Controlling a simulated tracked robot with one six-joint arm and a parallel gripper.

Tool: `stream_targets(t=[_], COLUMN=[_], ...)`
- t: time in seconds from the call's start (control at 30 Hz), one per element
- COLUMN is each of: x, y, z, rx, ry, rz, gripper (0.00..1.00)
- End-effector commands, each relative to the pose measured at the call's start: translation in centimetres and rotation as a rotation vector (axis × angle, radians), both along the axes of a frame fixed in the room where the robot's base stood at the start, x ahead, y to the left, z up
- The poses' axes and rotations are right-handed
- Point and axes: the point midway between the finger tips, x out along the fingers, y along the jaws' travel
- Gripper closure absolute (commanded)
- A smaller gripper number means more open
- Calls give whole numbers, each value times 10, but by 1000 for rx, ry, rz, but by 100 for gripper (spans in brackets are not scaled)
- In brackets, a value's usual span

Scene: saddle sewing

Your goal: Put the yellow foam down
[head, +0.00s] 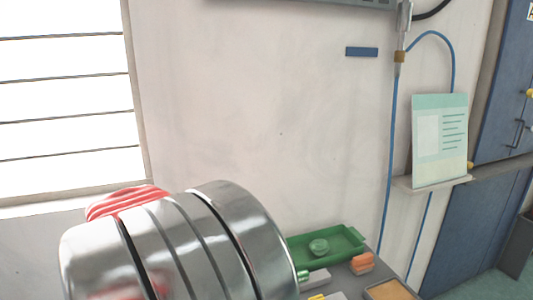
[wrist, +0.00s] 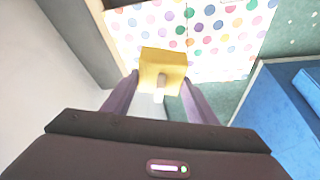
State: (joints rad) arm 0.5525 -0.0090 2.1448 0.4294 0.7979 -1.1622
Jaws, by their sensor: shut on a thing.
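The yellow foam (wrist: 172,57) is a block in the upper middle of the wrist view. My gripper (wrist: 161,82) has its two purple fingers closed on the foam from the left and right. A small pale piece shows at the block's near face; I cannot tell what it is. What lies directly under the foam is hidden. In the head view neither the gripper nor the held foam can be made out.
The wrist view shows a polka-dot surface (wrist: 225,35) beyond the foam and a blue object (wrist: 275,110) at right. In the head view, a green tray (head: 354,236) holding a round green item, an orange block (head: 362,263) and a tan-filled box (head: 390,290) sit on the bench.

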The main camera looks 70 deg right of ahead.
Motion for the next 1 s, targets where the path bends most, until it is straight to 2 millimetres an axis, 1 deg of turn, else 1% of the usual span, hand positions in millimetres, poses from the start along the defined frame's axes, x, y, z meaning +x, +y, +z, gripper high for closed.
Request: stream_targets(t=[0.03, 0.2, 0.37, 0.5, 0.8, 0.9, 1.0], x=[10, 41, 68, 88, 123, 129, 132], y=[10, 38, 68, 95, 155, 168, 175], z=[-3, -10, -15, -19, -25, -26, -26], rx=[0, 0, -1, 0, -1, -1, 0], ry=[1, 2, 1, 1, 1, 0, 1], rz=[-15, -92, -160, -211, -301, -321, -334], gripper=[73, 73, 73, 73, 73, 73, 73])
